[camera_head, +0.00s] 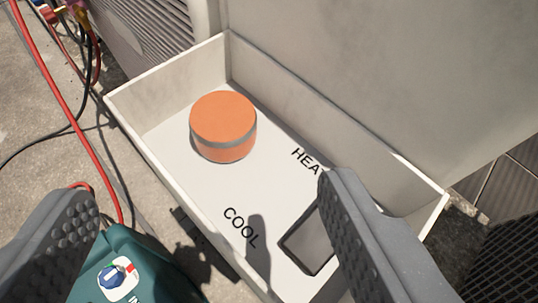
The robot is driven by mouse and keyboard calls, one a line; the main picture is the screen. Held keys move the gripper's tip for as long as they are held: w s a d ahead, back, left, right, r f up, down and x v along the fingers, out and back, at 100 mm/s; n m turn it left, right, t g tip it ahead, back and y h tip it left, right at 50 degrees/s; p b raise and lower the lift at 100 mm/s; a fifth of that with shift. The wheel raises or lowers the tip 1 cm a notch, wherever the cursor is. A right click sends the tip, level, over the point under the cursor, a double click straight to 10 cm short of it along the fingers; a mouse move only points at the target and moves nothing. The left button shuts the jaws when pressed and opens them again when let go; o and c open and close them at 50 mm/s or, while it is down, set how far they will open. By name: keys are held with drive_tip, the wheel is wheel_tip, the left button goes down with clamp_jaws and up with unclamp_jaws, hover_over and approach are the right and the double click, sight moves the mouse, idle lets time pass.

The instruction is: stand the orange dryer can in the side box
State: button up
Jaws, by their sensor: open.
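The orange dryer can (223,122) is a short cylinder with a grey band. It stands upright on the floor of the white side box (165,163), toward the box's far left end. My gripper (205,225) is open, with one grey ribbed finger at the lower left and the other at the lower right. The can's lower far side is hidden.
The box floor carries the words HEAT, partly hidden, and COOL. A dark flat rectangular thing (308,248) lies in the box's near part. A teal unit with a blue knob (115,278) stands at lower left. Red and black hoses (68,110) run along the left. A large panel rises behind the box.

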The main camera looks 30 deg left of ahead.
drive_tip(key=w+d+r+m+t+h, duration=0.15)
drive_tip(key=w+d+r, duration=0.3)
drive_tip(key=r, duration=0.45)
drive_tip(key=w+d+r+m+t+h, duration=0.1)
drive_tip(key=w+d+r+t, duration=0.15)
drive_tip(key=w+r, duration=0.45)
drive_tip(key=w+d+r+m+t+h, duration=0.1)
drive_tip(key=d+r, duration=0.6)
drive_tip(key=r, duration=0.3)
drive_tip(key=w+d+r+m+t+h, duration=0.1)
drive_tip(key=d+r+m+h, duration=0.1)
drive_tip(key=d+r, duration=0.65)
drive_tip(key=s+d+r+m+h, duration=0.1)
drive_tip(key=d+r, duration=0.2)
drive_tip(key=r, duration=0.4)
drive_tip(key=s+d+r+h, duration=0.1)
drive_tip(key=s+d+r, duration=0.15)
drive_tip(key=r, duration=0.45)
drive_tip(key=s+d+r+m, duration=0.1)
drive_tip(key=s+d+r, duration=0.6)
drive_tip(key=r, duration=0.3)
drive_tip(key=s+d+r+m+t+h, duration=0.1)
drive_tip(key=s+d+r+m, duration=0.1)
drive_tip(key=s+d+r, duration=0.5)
drive_tip(key=s+r, duration=0.3)
drive_tip(key=shift+s+h, duration=0.1)
drive_tip(key=shift+h, duration=0.15)
drive_tip(key=shift+r+p, duration=0.75)
drive_tip(key=shift+p, duration=0.1)
